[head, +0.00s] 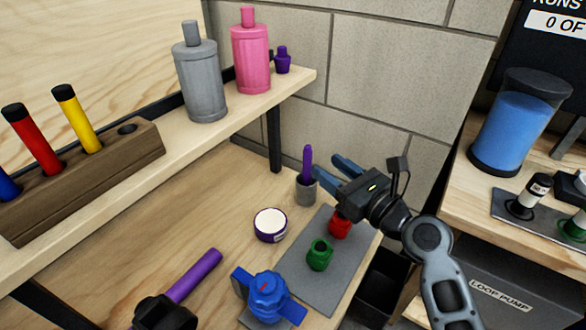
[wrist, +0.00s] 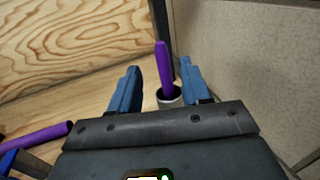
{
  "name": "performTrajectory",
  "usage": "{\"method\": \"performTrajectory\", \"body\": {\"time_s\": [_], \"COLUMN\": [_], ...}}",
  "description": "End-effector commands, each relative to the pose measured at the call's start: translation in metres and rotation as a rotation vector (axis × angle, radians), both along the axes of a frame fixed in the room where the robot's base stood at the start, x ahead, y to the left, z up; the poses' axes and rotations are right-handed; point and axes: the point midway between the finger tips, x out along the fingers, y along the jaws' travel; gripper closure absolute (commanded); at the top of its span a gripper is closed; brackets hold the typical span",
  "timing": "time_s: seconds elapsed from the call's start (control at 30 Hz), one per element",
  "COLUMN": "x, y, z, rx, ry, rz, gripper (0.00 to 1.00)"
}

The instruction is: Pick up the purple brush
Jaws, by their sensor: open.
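A slim purple stick, likely the purple brush (head: 307,160), stands upright in a small grey cup (head: 306,192) near the back of the lower bench; whatever is inside the cup is hidden. In the wrist view the purple stick (wrist: 164,68) rises from the cup (wrist: 170,98) between my finger lines, nearer the right finger. My gripper (head: 327,165) is open and empty, just right of the stick in the head view, its blue fingers pointing toward it. In the wrist view my gripper (wrist: 160,68) shows both fingers apart. I cannot tell its exact distance from the stick.
A purple-handled tool (head: 195,276) with a black end lies at the front left. A white-topped round tin (head: 270,224), blue valve (head: 267,297), green fitting (head: 320,254) and red fitting (head: 340,225) are nearby. A raised shelf (head: 225,125) and wall (head: 375,75) bound the space.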

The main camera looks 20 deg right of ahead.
Motion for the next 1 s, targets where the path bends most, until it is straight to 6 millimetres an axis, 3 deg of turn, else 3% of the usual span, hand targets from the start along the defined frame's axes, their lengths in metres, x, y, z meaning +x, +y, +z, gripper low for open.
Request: {"method": "performTrajectory", "body": {"time_s": [0.6, 0.93, 1.0], "x": [0.068, 0.075, 0.075], "y": [0.019, 0.022, 0.022], "z": [0.000, -0.001, -0.001], "rx": [0.010, 0.008, 0.008], "ry": [-0.001, 0.001, 0.001], "rz": [0.003, 0.001, 0.001], "gripper": [0.53, 0.53, 0.57]}}
